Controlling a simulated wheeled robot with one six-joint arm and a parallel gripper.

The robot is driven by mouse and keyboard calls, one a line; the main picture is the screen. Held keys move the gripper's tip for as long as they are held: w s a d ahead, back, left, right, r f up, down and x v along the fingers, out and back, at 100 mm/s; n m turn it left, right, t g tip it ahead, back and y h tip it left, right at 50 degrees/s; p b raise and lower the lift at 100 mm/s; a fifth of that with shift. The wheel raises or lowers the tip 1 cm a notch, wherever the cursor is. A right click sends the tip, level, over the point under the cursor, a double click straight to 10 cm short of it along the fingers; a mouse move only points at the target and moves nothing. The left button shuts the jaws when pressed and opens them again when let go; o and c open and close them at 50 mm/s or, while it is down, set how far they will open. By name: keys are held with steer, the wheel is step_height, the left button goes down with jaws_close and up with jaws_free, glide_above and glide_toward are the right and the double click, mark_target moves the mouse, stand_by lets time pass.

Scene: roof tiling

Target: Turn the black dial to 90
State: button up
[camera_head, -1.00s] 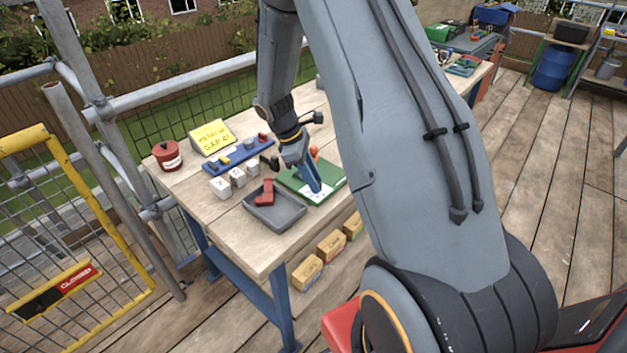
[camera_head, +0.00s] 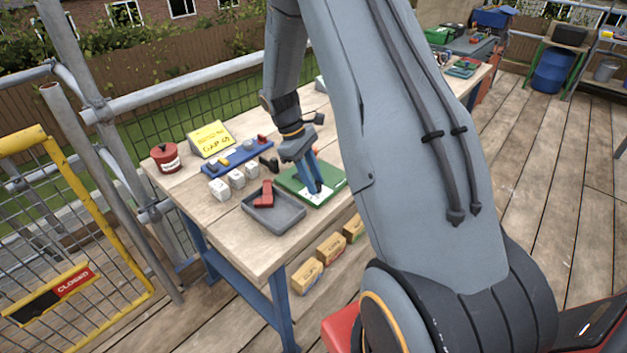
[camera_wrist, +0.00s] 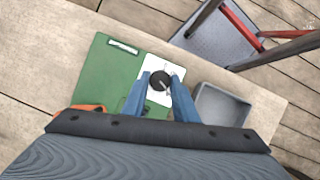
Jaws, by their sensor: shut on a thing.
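The black dial (camera_wrist: 159,81) sits on a white plate (camera_wrist: 150,66) on a green board (camera_wrist: 95,75) in the wrist view. A pale pointer mark shows on the dial towards its lower right; I cannot read any numbers. My gripper (camera_wrist: 160,86) has its blue fingers on both sides of the dial, shut on it. In the head view my gripper (camera_head: 317,190) reaches down to the white plate on the green board (camera_head: 335,183), and the fingers hide the dial.
White blocks (camera_head: 237,178), a blue rack (camera_head: 238,158), a yellow sign (camera_head: 210,139) and a red tin (camera_head: 165,157) stand further left on the wooden table (camera_head: 245,248).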

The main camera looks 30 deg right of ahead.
steer(key=o, duration=1)
steer(key=shift+r, duration=0.1)
steer(key=b+v, duration=0.2)
steer(key=v, duration=0.5)
steer(key=shift+w+a+r, duration=0.1)
steer(key=shift+w+r, duration=0.05)
steer(key=shift+r, duration=0.1)
